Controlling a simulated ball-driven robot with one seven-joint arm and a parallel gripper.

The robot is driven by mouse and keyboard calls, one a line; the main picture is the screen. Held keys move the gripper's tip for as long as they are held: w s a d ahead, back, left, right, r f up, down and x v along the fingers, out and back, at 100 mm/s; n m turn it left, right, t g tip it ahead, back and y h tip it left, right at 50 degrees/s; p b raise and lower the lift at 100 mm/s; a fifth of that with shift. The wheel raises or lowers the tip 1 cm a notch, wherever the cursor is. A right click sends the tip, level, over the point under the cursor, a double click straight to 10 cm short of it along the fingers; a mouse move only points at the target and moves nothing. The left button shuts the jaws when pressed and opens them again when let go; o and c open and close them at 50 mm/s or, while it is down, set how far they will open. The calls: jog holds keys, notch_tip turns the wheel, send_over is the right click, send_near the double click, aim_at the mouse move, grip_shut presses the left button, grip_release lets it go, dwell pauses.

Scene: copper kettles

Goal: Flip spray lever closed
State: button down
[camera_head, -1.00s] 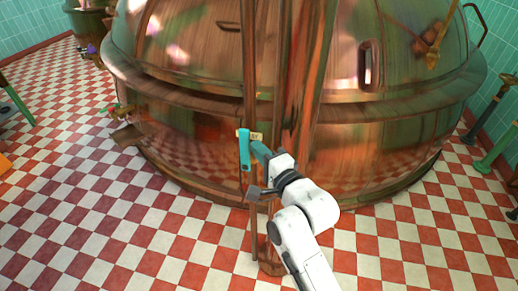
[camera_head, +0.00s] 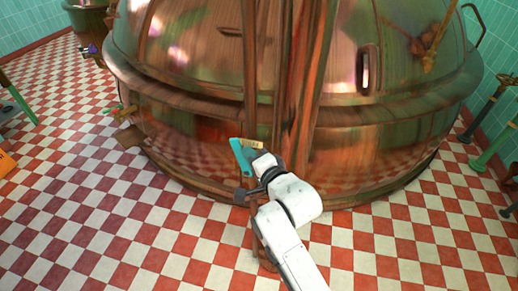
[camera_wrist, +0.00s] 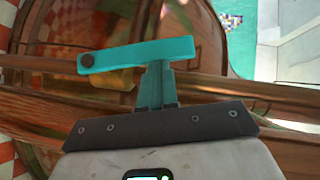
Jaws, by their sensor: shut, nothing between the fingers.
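The spray lever (camera_head: 238,152) is a flat teal bar on the copper pipe in front of the big kettle. In the head view it is tilted, its upper end leaning left. In the wrist view the lever (camera_wrist: 140,52) runs across the picture, with a dark round pivot at its left end and a yellowish part behind it. My gripper (camera_head: 256,162) is just right of the lever; its fingers are shut and empty. In the wrist view my gripper (camera_wrist: 157,68) has its fingertips at the lever's lower edge, apparently touching; exact contact is hard to tell.
The copper kettle (camera_head: 370,150) fills the back. Thick vertical pipes (camera_head: 301,70) stand close to my arm. A small yellow tag (camera_head: 253,143) sits beside the lever. The checkered floor (camera_head: 110,220) is free at front left. Green-legged stands (camera_head: 490,150) are at the right.

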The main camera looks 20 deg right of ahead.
jog(key=shift+w+a+r+n+g+h+p, duration=0.25)
jog(key=shift+w+a+n+g+p, duration=0.2)
jog(key=shift+a+p, duration=0.15)
jog(key=shift+w+a+r+n+g+h+p, duration=0.1)
jog(key=shift+w+a+n+g+h+p, duration=0.2)
jog(key=shift+a+g+p, duration=0.25)
jog(key=w+a+f+n+g+h+b, duration=0.4)
jog(key=a+f+n+g+h, duration=0.1)
jog(key=a+f, duration=0.1)
jog(key=shift+w+a+f+g+h, duration=0.15)
jog(key=shift+w+f+g+h, duration=0.05)
jog(key=shift+w+g+h, duration=0.2)
jog(key=shift+f+b, duration=0.15)
jog(key=shift+b, duration=0.15)
